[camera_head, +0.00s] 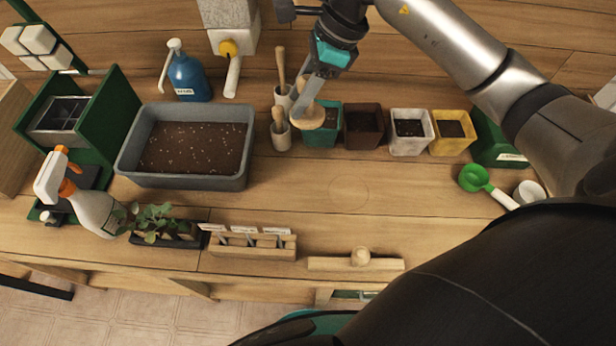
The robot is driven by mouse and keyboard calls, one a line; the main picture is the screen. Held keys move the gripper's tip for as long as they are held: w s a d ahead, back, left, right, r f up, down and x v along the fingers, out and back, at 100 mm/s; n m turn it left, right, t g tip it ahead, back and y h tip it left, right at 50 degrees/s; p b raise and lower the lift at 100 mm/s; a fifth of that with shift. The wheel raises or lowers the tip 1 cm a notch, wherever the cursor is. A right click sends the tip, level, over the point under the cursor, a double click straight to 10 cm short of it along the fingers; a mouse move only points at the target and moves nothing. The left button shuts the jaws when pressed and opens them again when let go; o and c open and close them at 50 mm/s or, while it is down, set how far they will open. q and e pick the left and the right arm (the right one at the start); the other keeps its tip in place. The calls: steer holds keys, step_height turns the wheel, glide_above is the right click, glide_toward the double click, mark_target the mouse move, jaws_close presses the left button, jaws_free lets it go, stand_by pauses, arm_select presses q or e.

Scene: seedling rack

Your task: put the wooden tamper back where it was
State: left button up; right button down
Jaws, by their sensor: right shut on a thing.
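My right gripper (315,85) reaches in from the upper right and is shut on the wooden tamper (307,118). The tamper's round, pale wooden disc shows below the fingers; the gripper partly hides the rest. The disc overlaps the left side of the teal pot (322,138) in the picture, and I cannot tell whether they touch. A faint round mark (348,192) shows on the bare bench top in front of the pots. My left gripper is not in view.
White holders with wooden-handled tools (281,136) stand just left of the tamper. Brown (363,140), white (410,145) and yellow pots (452,146) stand to the right. A grey soil tub (182,181) is at left. A wooden bar with a knob (330,264) lies at the front. The middle bench is clear.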

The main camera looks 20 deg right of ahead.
steer(key=shift+s+a, duration=0.15)
steer(key=shift+s, duration=0.2)
steer(key=shift+n, duration=0.3)
steer(key=shift+s+f+b, duration=0.1)
steer(key=shift+f+b, duration=0.4)
steer(key=shift+f, duration=9.35)
steer(key=shift+f, duration=0.15)
steer(key=shift+c, duration=2.3)
jaws_free()
steer(key=shift+r, duration=0.2)
steer(key=v, duration=1.2)
steer(key=shift+p, duration=0.3)
